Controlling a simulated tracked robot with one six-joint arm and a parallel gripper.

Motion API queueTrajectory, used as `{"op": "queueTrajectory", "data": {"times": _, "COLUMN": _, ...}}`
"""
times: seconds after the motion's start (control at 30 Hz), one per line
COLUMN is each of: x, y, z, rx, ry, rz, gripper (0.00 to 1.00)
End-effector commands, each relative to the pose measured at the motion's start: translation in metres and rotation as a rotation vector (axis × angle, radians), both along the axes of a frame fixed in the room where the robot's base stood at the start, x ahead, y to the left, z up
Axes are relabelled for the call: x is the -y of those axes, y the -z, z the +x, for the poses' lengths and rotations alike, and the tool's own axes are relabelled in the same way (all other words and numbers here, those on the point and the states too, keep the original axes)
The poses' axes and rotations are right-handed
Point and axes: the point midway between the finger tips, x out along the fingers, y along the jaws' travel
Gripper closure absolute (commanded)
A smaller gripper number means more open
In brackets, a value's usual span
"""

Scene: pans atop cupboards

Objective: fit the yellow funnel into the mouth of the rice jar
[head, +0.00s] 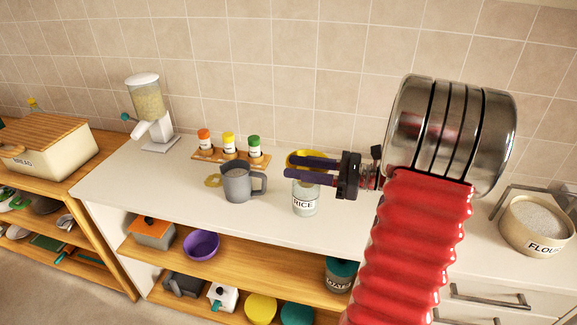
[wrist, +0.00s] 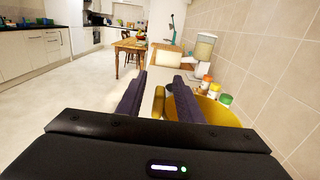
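The yellow funnel (head: 305,154) is right over the mouth of the clear rice jar (head: 305,203), wide end up. My fingers cover its lower part in the head view, so I cannot tell whether its spout sits in the jar. My gripper (head: 290,169) comes in from the right at the funnel's near side, its two dark purple fingers apart. In the wrist view the funnel (wrist: 218,113) shows mostly right of the right finger, with a yellow strip between the fingers (wrist: 159,85). Contact with the fingers is unclear.
Several spice jars on a wooden rack (head: 231,157) and a dispenser (head: 148,107) stand behind. A flour bowl (head: 535,228) is at right.

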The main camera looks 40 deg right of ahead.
Motion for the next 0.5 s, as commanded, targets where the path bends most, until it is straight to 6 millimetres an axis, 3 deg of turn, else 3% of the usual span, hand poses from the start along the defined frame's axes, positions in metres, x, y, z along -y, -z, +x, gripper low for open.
{"op": "queueTrajectory", "data": {"times": 0.5, "x": 0.053, "y": 0.001, "z": -0.065, "rx": -0.001, "ry": 0.002, "rz": 0.001, "gripper": 0.67}}
